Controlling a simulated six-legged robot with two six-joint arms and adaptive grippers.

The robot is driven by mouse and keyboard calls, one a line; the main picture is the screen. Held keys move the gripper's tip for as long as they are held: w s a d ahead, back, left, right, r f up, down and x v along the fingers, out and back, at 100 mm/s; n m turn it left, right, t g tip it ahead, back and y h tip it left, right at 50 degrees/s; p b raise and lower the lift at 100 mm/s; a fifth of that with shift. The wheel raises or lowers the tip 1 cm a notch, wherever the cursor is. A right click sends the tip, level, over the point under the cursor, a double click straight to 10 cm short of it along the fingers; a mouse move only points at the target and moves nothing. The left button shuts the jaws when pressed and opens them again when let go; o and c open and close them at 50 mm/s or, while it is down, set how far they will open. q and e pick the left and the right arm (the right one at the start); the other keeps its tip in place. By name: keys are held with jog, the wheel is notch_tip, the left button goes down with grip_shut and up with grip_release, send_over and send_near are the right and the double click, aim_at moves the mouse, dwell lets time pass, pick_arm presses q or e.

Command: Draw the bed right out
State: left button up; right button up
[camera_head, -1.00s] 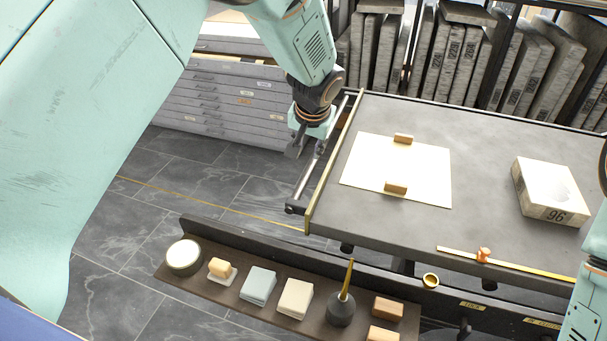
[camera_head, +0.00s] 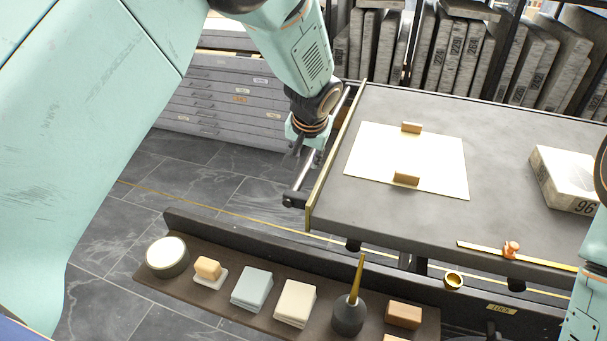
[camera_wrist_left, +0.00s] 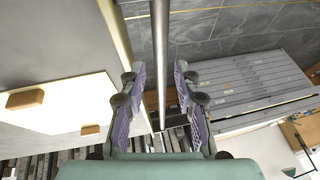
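The bed (camera_head: 400,222) is a wide grey slab with a brass strip along its left end. A steel bar handle (camera_head: 307,172) runs along that end, held off it by dark end brackets. My left gripper (camera_head: 302,147) is at the far half of the bar, pointing down. In the left wrist view the bar (camera_wrist_left: 160,50) runs between the spread fingers of my left gripper (camera_wrist_left: 160,72), with a gap on both sides. The head view hides part of the bar behind that gripper. Of my right arm, only links show at the right edge; its gripper is out of view.
A paper sheet (camera_head: 385,165) with two wooden blocks and a numbered stone (camera_head: 565,180) lie on the bed. A tool shelf (camera_head: 212,290) runs along the near side. A drawer cabinet (camera_head: 225,100) stands behind. The floor (camera_head: 215,195) left of the bed is clear.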

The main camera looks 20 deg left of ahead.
aim_at(303, 171)
pick_arm(q)
jog(key=b+x, duration=0.2)
jog(key=x, duration=0.4)
jog(key=shift+s+a+f, duration=0.1)
jog(key=shift+w+f, duration=0.35)
jog(key=shift+f, duration=0.1)
jog(key=shift+s, duration=0.1)
jog(key=shift+r, duration=0.1)
grip_shut()
